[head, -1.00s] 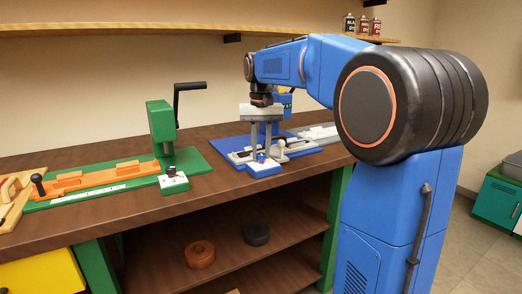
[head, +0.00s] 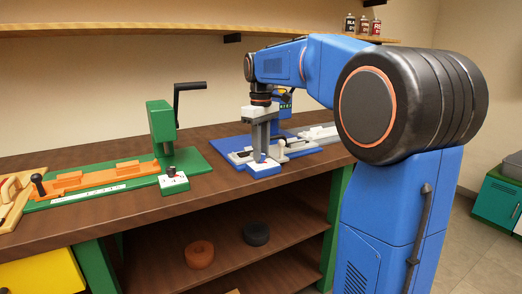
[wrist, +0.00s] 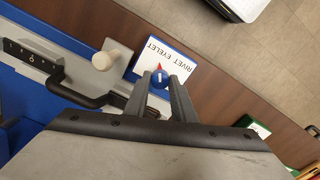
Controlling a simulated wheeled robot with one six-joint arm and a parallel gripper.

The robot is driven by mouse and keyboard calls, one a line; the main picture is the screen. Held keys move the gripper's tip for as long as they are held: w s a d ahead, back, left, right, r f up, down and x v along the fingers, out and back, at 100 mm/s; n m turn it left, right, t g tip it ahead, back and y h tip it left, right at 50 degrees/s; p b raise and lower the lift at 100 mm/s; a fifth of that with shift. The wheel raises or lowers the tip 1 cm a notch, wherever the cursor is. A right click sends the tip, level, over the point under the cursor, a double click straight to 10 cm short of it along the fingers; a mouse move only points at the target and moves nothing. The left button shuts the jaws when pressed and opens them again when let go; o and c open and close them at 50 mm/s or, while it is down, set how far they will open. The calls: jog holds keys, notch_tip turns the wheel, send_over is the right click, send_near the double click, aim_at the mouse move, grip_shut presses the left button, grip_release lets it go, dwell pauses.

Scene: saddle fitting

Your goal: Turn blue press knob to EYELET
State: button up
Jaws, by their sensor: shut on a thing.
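The blue press knob (wrist: 159,78) sits on a white switch box (wrist: 188,62) lettered RIVET and EYELET in the wrist view. A red pointer on the knob is turned toward the top of that picture; I cannot tell exactly which word it marks. My gripper (wrist: 160,82) has its two grey fingers either side of the knob and is shut on it. In the head view, my gripper (head: 261,152) points down onto the white and blue box (head: 264,168), and its fingers largely hide the knob.
The blue press base (head: 232,143) lies around the box. A pale round-ended lever (wrist: 105,60) and a black handle (wrist: 88,98) are close to my fingers. A green press (head: 160,130) with its own switch box (head: 174,183) stands to the left. Bench wood is clear between them.

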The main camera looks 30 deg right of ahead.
jog(key=shift+n, duration=0.4)
jog(key=o, duration=1.1)
jog(key=shift+c, duration=0.2)
notch_tip(320, 180, up, 17)
jog(key=shift+r, duration=0.2)
